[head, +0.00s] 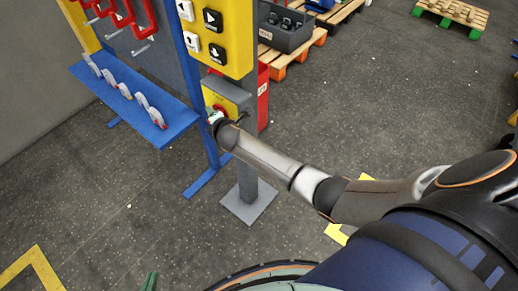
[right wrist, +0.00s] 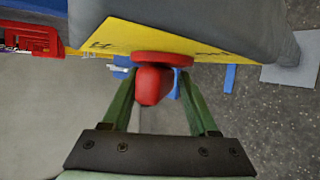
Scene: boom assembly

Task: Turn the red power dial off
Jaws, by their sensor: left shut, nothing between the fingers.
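The red power dial (right wrist: 153,85) has a round red base and a raised red grip. It sits on the yellow panel (right wrist: 120,38) of a grey post box. In the head view the dial (head: 221,111) is partly covered by my right gripper (head: 214,117), whose arm reaches in from the right. In the right wrist view the green fingers of my right gripper (right wrist: 158,80) stand on both sides of the grip, with a narrow gap showing at the right. My left gripper (head: 150,281) shows only as green fingertips at the bottom edge, shut and empty.
A yellow button panel (head: 235,45) with arrow buttons is above the dial. A blue shelf (head: 110,85) with several grey clips is at the left. A red box (head: 263,95) stands behind the post.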

